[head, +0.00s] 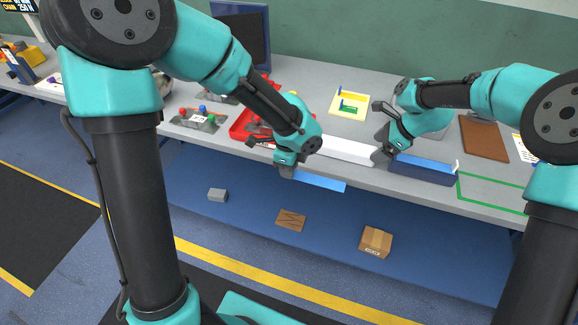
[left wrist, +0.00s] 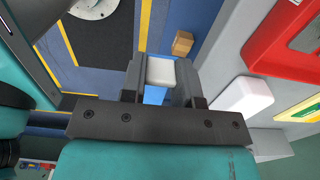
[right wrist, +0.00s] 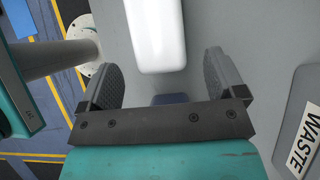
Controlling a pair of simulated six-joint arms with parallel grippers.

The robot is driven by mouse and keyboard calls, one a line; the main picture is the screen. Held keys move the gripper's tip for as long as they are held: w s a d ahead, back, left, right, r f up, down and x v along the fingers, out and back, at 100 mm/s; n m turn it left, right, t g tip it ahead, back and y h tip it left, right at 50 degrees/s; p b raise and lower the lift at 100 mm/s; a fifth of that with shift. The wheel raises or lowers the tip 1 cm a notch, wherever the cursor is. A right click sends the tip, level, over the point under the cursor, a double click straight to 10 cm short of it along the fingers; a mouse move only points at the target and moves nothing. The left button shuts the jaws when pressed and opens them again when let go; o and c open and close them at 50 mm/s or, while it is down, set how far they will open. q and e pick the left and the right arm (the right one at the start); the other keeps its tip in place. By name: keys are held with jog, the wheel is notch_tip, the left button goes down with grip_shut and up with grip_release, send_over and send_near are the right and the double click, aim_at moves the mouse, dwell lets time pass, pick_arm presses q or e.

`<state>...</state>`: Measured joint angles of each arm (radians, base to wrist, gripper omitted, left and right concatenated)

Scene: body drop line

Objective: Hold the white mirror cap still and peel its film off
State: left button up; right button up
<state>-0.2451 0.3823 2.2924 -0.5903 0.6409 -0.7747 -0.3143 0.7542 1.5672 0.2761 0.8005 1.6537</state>
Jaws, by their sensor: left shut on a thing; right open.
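The white mirror cap (head: 348,150) lies lengthwise along the front of the bench. Its end also shows in the left wrist view (left wrist: 242,95). My left gripper (head: 286,168) is shut on the white tab (left wrist: 161,72) of the light-blue film (head: 320,182). The film stretches to the right, in front of the bench edge, and appears apart from the cap. My right gripper (head: 384,150) is open near the cap's right end. In the right wrist view the cap (right wrist: 157,35) lies ahead between the spread fingers (right wrist: 165,82), touching neither.
A dark blue bin (head: 422,170) stands at the bench's front edge, right of the cap. A grey surface with a WASTE label (right wrist: 306,148) is beside my right gripper. A red tray (head: 240,126), a yellow tray (head: 348,110) and a brown board (head: 483,138) are on the bench.

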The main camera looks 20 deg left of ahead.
jog(key=v, duration=0.8)
jog(key=shift+d+r, duration=0.1)
jog(key=shift+r, duration=0.05)
jog(key=shift+s, duration=0.1)
